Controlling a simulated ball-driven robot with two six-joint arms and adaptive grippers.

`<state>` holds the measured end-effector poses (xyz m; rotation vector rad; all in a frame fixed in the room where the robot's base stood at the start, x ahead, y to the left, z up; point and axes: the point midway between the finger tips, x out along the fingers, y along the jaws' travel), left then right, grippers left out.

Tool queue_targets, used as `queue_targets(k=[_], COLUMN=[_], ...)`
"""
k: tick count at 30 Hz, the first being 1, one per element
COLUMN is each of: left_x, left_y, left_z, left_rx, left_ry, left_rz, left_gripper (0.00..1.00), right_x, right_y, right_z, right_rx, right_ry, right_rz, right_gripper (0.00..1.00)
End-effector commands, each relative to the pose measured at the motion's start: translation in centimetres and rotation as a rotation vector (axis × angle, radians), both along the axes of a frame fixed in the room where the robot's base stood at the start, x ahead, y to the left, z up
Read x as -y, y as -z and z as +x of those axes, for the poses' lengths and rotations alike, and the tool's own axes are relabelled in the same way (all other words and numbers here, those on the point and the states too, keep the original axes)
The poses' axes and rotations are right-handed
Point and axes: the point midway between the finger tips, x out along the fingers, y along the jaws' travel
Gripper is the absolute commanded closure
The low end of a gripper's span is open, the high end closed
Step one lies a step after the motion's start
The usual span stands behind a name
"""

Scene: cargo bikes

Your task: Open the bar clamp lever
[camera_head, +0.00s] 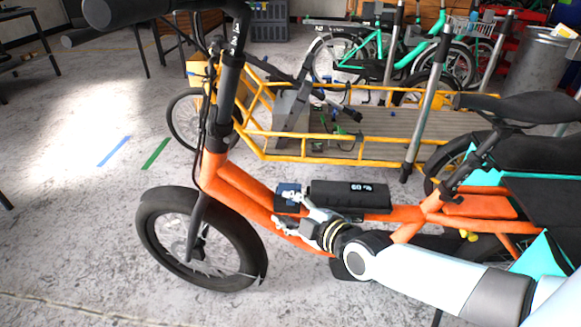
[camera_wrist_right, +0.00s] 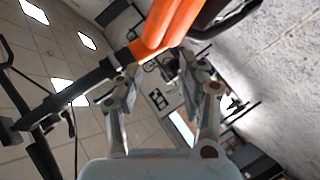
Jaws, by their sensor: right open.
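An orange cargo bike (camera_head: 240,188) stands across the front of the head view. Its black stem (camera_head: 229,85) rises to the handlebar (camera_head: 135,10). In the right wrist view, the black stem (camera_wrist_right: 85,88) runs left from the orange frame (camera_wrist_right: 160,30). I cannot make out the bar clamp lever clearly in either view. My right gripper (camera_head: 295,211) is in front of the orange frame, below and right of the stem. In the wrist view, its fingers (camera_wrist_right: 160,75) are spread apart with nothing held between them. My left gripper is not in view.
A black battery (camera_head: 350,196) and a small dark blue part sit on the orange frame beside my gripper. A yellow cargo bike (camera_head: 300,159) stands close behind, with grey posts (camera_head: 430,95) and green bikes (camera_head: 375,48) farther back.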

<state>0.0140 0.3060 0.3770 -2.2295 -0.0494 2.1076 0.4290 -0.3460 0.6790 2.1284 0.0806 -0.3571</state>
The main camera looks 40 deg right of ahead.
Motion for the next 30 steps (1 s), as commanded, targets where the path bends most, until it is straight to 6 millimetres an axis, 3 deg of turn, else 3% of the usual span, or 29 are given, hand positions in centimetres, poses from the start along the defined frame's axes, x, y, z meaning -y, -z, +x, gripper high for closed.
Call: queue_targets(k=[12, 17, 21, 26, 30], left_x=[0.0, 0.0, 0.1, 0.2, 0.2], left_y=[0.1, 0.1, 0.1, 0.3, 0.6], left_z=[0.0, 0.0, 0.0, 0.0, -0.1], left_rx=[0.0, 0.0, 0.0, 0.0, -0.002], left_ry=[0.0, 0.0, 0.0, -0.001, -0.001], left_rz=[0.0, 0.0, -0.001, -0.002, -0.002], left_gripper=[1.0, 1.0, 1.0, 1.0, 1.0], right_x=[0.0, 0.0, 0.1, 0.7, 1.3], right_y=[0.7, 0.7, -1.1, -6.5, -12.0], right_z=[-0.3, -0.3, 0.4, 2.2, 3.3], right_rx=[-0.016, -0.006, 0.076, 0.268, 0.425], right_ry=[0.003, 0.029, 0.141, 0.279, 0.32], right_rz=[0.011, 0.092, 0.452, 1.136, 1.777], right_gripper=[0.61, 0.82, 1.0, 1.0, 1.0])
